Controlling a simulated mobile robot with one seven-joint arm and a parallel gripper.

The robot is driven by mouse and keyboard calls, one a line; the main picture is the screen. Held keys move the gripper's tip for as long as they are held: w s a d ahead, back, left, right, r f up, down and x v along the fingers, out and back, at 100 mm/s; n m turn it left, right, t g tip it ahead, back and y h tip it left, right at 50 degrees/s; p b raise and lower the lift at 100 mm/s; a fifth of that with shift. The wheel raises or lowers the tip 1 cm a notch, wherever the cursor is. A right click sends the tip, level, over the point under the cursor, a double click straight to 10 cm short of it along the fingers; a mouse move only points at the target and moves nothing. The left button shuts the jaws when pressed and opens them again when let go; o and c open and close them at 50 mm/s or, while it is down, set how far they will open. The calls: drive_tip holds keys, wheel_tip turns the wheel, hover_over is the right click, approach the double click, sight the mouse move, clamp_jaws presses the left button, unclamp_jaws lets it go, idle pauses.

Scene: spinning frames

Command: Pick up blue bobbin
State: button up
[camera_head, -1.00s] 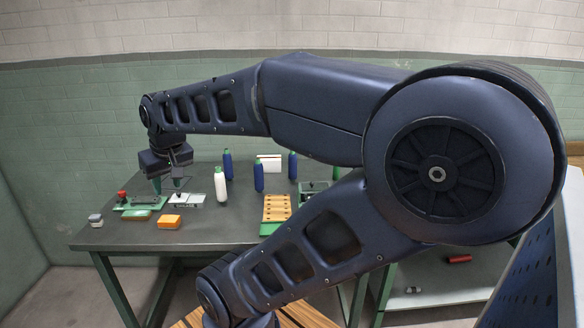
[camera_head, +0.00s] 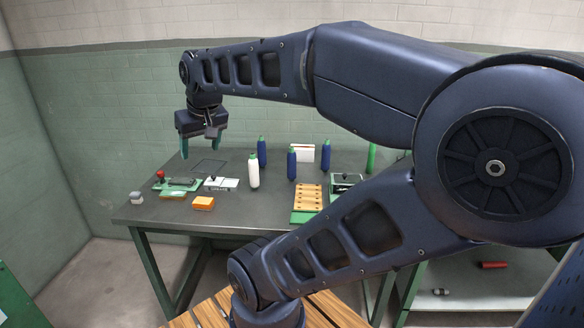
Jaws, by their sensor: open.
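Three blue bobbins with green tops stand upright on the grey table: one at the back left (camera_head: 262,153), one nearer the front (camera_head: 291,165), and one at the back right (camera_head: 325,153) beside a white box. A white bobbin (camera_head: 253,172) with a green top stands left of the front blue one. My gripper (camera_head: 201,150) points down above the left part of the table, left of all the bobbins. It is open, with nothing visible between its fingers.
On the table (camera_head: 240,221) are a green fixture with a red knob (camera_head: 178,183), an orange block (camera_head: 203,203), a white labelled block (camera_head: 221,183), a small grey block (camera_head: 136,198) and a wooden pegboard (camera_head: 308,197). A dark clamp-like fixture (camera_head: 346,181) stands to the right.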

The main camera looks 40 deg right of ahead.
sight(289, 161)
drive_tip(key=w+d+r+m+t, duration=0.1)
drive_tip(key=w+d+m+t, duration=0.2)
drive_tip(key=w, duration=0.7)
drive_tip(key=w+d+r+t, duration=0.1)
drive_tip(key=w+d+t, duration=0.3)
drive_tip(key=w, duration=0.6)
drive_tip(key=w+d+m+h, duration=0.3)
drive_tip(key=d+m+h, duration=0.15)
drive_tip(key=d, duration=0.65)
drive_tip(key=w+d+m+h, duration=0.3)
drive_tip(key=d+h, duration=0.3)
drive_tip(key=d, duration=0.5)
drive_tip(key=s+d+f+m+g+h, duration=0.2)
drive_tip(key=s+d+m+g+h, duration=0.35)
drive_tip(key=d, duration=0.55)
wheel_tip(289, 161, down, 28)
drive_tip(key=n+h, duration=0.1)
drive_tip(key=n, duration=0.1)
drive_tip(key=shift+g, duration=0.35)
drive_tip(key=x, duration=0.5)
drive_tip(key=shift+s+d+f, duration=0.15)
drive_tip(key=shift+s+d, duration=0.15)
drive_tip(key=shift+d, duration=0.15)
drive_tip(key=shift+x, duration=2.5)
drive_tip(key=shift+s+f, duration=0.15)
drive_tip(key=shift+s, duration=0.05)
drive_tip(key=c, duration=1.1)
